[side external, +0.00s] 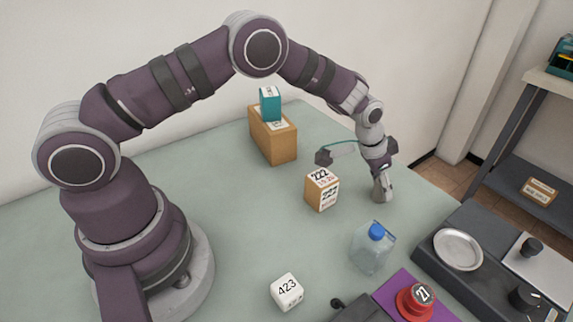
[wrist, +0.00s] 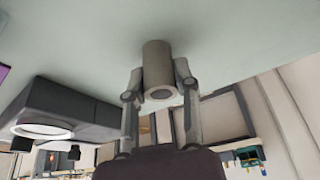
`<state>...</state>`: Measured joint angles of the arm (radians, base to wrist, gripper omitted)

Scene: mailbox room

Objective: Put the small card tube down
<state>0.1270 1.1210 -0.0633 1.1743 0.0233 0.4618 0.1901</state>
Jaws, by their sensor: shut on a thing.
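The small card tube (wrist: 157,58) is a short grey-beige cylinder with a dark hole in its end. In the wrist view it sits between the two fingers of my gripper (wrist: 158,78), which is shut on it. Its far end is at or very close to the pale green table top (wrist: 70,40); I cannot tell if it touches.
A cardboard box marked 222 (side external: 322,191) stands left of my gripper. A clear bottle with a blue cap (side external: 373,250) stands in front. A brown box (side external: 273,137) carries a teal box (side external: 270,104) behind. A white cube (side external: 287,291), red button (side external: 415,302) and dark unit (side external: 480,235) are nearer.

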